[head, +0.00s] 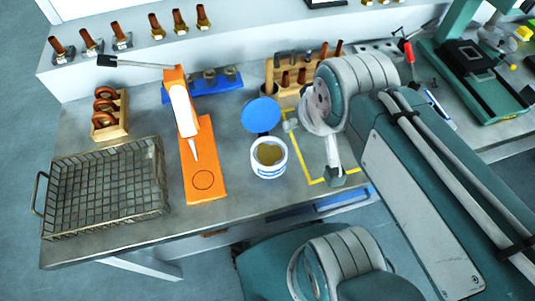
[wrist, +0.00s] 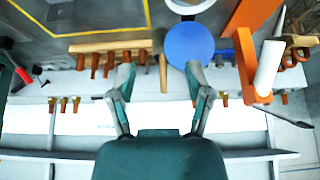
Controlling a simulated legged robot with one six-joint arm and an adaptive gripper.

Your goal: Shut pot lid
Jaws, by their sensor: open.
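The white pot (head: 269,168) with a blue label stands upright on the grey bench, with brownish contents visible inside. Its round blue lid (head: 261,115) is raised open behind the pot's far rim. In the wrist view the lid (wrist: 188,42) shows as a blue disc, with only a part of the pot (wrist: 190,6) at the top edge. My gripper (head: 313,151) is to the right of the pot and lid, partly hidden by my arm. In the wrist view my gripper (wrist: 160,76) is open and empty, its right fingertip just below the lid in the picture.
An orange press (head: 205,165) stands left of the pot, and a wire basket (head: 105,190) lies further left. A wooden tool rack (head: 290,80) is behind the lid. A green machine (head: 485,80) stands at the far right. Bench in front of the pot is clear.

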